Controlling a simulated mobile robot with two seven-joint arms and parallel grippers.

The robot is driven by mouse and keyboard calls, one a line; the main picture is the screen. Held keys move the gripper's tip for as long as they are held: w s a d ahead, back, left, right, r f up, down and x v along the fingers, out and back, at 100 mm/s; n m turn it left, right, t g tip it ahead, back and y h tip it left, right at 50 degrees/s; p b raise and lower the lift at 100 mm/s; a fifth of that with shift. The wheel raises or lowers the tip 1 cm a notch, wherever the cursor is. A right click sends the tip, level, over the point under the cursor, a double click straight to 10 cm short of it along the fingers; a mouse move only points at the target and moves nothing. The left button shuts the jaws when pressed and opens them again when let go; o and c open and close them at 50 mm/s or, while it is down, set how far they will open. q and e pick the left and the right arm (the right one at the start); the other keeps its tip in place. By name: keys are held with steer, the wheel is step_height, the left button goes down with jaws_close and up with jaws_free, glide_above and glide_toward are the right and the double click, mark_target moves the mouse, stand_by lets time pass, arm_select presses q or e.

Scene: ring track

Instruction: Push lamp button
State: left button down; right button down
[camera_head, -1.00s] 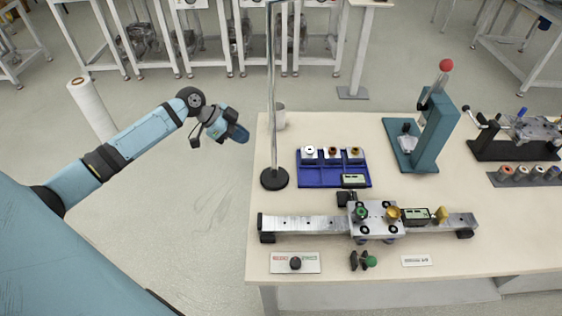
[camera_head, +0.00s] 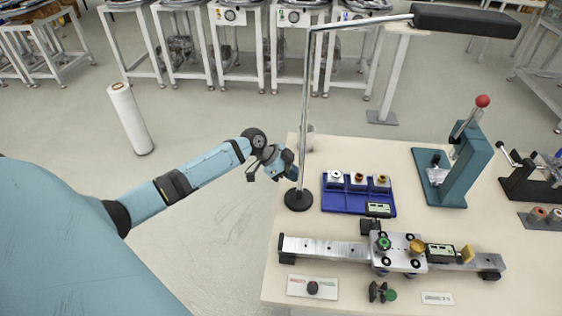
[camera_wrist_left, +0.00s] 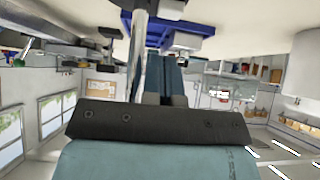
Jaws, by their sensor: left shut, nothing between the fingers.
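The lamp has a round black base (camera_head: 299,199) on the table's left part, a thin upright metal pole (camera_head: 306,110) and a long black head (camera_head: 466,20) at the top right. I cannot make out its button. My left gripper (camera_head: 270,168) is shut and empty, just left of the pole's lower part, above the table's left edge. I cannot tell whether it touches the pole. In the left wrist view the pole (camera_wrist_left: 138,60) runs close beside my left gripper (camera_wrist_left: 162,98). My right gripper is not in view.
A blue tray (camera_head: 360,207) with several small parts stands right of the lamp. A metal rail (camera_head: 325,247) with a carriage lies in front. A teal lever press (camera_head: 465,170) stands further right. A white roll (camera_head: 131,120) stands behind my left arm.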

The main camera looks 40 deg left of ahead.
mark_target(293, 191)
arm_select(q)
steer(key=shift+f, duration=2)
